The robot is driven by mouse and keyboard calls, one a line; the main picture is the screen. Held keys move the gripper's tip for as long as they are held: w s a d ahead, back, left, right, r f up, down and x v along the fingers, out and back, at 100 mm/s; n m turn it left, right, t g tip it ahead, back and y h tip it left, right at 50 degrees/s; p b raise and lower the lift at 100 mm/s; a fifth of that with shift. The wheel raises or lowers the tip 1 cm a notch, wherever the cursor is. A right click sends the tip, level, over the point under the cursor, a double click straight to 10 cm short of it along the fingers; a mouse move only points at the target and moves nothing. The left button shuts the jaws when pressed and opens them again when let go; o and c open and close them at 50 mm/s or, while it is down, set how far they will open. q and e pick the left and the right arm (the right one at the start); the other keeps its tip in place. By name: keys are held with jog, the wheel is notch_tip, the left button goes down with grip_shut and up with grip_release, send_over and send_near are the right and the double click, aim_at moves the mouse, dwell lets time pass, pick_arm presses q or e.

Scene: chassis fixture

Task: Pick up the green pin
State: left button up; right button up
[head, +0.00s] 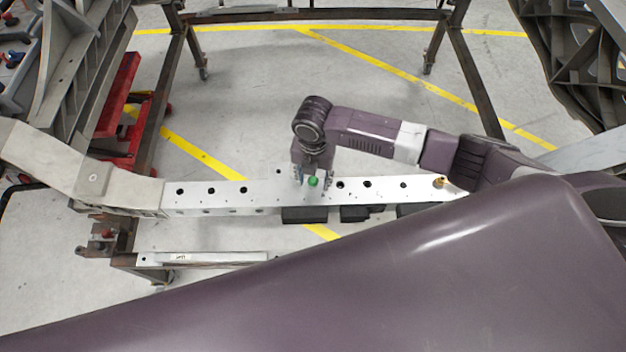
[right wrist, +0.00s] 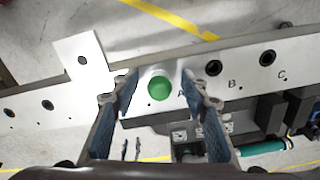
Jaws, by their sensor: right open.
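The green pin (head: 313,181) sits in the pale metal beam of the chassis fixture, near the middle of its length. In the right wrist view the pin's round green head (right wrist: 160,88) shows beside the letter A. My right gripper (head: 312,180) is over the beam at the pin. In the right wrist view its two blue-padded fingers (right wrist: 158,92) are apart, one on each side of the pin head, with gaps between them and the pin. Whether the fingertips touch the beam I cannot tell. My left gripper is not in view.
The beam (head: 215,197) has several dark holes; holes B (right wrist: 213,68) and C (right wrist: 267,58) lie right of the pin. A brass-coloured pin (head: 438,181) stands near the beam's right end. Black blocks (head: 304,214) sit below the beam's front edge. A red stand (head: 118,95) is at left.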

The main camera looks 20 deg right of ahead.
jog(key=shift+c, duration=1.2)
grip_shut()
jog(key=shift+r, duration=0.2)
notch_tip(320, 180, up, 20)
jog(key=b, duration=0.2)
jog(key=shift+f, duration=0.15)
notch_tip(320, 180, up, 6)
jog(key=p, duration=0.7)
jog(key=shift+p, duration=0.3)
